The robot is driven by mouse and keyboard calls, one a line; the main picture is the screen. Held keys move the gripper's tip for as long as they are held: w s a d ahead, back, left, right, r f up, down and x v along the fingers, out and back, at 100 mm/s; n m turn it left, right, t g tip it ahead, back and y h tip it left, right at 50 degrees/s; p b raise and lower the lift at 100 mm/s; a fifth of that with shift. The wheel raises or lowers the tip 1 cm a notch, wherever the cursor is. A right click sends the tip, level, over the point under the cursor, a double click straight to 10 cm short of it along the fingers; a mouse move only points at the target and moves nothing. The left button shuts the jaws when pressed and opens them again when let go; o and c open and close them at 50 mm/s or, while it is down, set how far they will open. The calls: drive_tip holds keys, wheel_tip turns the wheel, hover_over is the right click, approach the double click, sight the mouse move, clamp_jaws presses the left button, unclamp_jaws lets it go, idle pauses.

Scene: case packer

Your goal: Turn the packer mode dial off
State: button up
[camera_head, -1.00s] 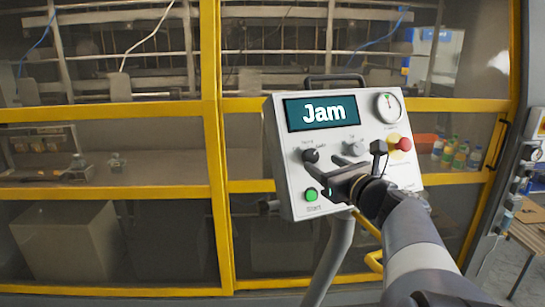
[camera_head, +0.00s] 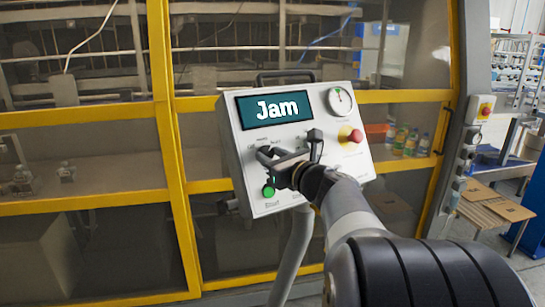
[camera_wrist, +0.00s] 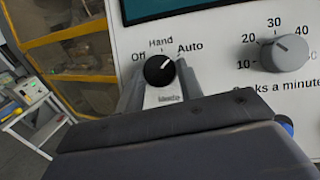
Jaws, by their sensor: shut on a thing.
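The mode dial (camera_wrist: 159,71) is a black round knob with a white pointer line on the pale control panel (camera_head: 233,150). The labels Off, Hand and Auto stand around it in the wrist view. Its pointer leans up and right, towards Auto. My gripper (camera_head: 267,158) is at the dial on the panel's left side and hides most of it in the head view. In the wrist view, the fingers of my gripper (camera_wrist: 160,80) stand left and right of the dial, shut on it. The panel screen (camera_head: 275,107) reads "Jam".
A lit green Start button (camera_head: 268,191) sits just below my gripper. A grey speed knob (camera_wrist: 286,53) is right of the dial. A red stop button (camera_head: 356,136) and a round gauge (camera_head: 341,101) are on the panel's right. Yellow-framed guards (camera_head: 170,150) stand behind.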

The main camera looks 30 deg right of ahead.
drive_tip(key=c, duration=0.3)
